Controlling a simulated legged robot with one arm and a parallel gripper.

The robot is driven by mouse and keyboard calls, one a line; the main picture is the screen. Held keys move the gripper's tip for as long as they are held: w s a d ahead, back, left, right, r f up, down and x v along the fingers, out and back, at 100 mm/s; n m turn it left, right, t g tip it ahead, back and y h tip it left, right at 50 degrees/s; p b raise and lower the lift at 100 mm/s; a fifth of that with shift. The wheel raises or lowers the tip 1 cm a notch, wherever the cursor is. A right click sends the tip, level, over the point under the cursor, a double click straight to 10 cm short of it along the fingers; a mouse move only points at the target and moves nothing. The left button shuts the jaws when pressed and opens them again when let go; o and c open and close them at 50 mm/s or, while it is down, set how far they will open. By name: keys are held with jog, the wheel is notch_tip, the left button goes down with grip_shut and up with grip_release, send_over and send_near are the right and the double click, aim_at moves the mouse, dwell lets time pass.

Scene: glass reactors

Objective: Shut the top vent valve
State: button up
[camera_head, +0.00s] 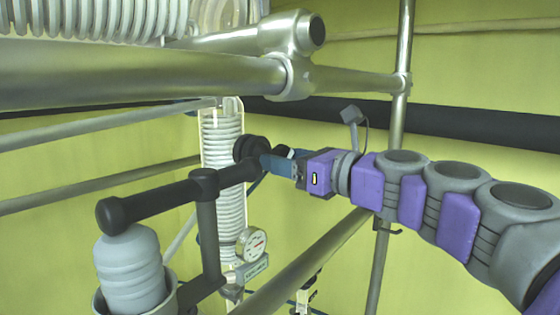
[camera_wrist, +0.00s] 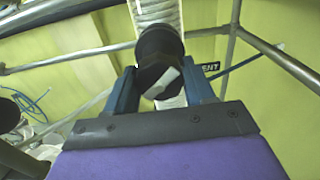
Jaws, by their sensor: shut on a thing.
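The vent valve's black round knob (camera_head: 250,147) sits beside the upright glass coil column (camera_head: 221,130) in the head view. In the wrist view the black knob (camera_wrist: 158,42) stands between my two blue fingers, with a white patch on its near face. A partly hidden label (camera_wrist: 209,67) reading "ENT" shows just behind the right finger. My gripper (camera_wrist: 162,84) is shut on the knob, one finger on each side. In the head view my gripper (camera_head: 268,160) reaches the knob from the right. The knob's far side and the valve body are mostly hidden.
A black branched pipe (camera_head: 155,202) with a pale ribbed vessel (camera_head: 130,268) is at the left. A pressure gauge (camera_head: 252,243) is below the knob. A thick metal rail (camera_head: 140,76) crosses above, and an upright pole (camera_head: 401,60) stands behind my arm.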

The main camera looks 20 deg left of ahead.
jog(key=m, duration=0.4)
jog(key=shift+a+f+m, duration=0.1)
jog(key=shift+f+m, duration=0.2)
jog(key=shift+f, duration=0.1)
jog(key=m, duration=0.3)
jog(key=shift+m, duration=0.3)
jog(key=m, duration=0.4)
jog(key=shift+m, duration=1.7)
jog(key=o, duration=1)
jog(key=shift+w+d+r, duration=0.1)
jog(key=shift+d+r, duration=0.05)
jog(key=shift+d, duration=0.15)
jog(key=shift+r, duration=0.1)
